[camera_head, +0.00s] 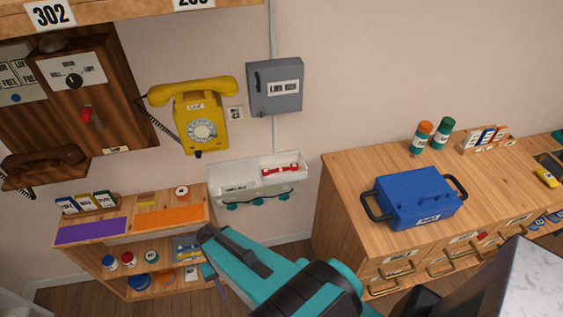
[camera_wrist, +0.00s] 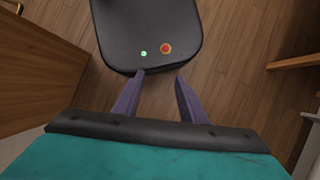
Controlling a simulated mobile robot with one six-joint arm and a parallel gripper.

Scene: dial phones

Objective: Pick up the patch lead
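A small red item with a pale patch (camera_head: 281,169) lies in the right part of the white wall tray (camera_head: 235,178); it may be the patch lead, but it is too small to be sure. The tray has a label on its front and teal hooks below. My gripper (camera_wrist: 160,76) shows two purple fingers spread apart with nothing between them in the wrist view. It points down over the wooden floor and a dark base with a green light and a red button. In the head view my arm stands in front of and below the tray, and the gripper is mostly hidden.
A yellow dial phone (camera_head: 199,115) and a grey box (camera_head: 275,85) hang above the tray. A low shelf unit (camera_head: 110,250) stands below left. A wooden cabinet (camera_head: 340,180) at the right bears a blue case (camera_head: 415,195) and bottles.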

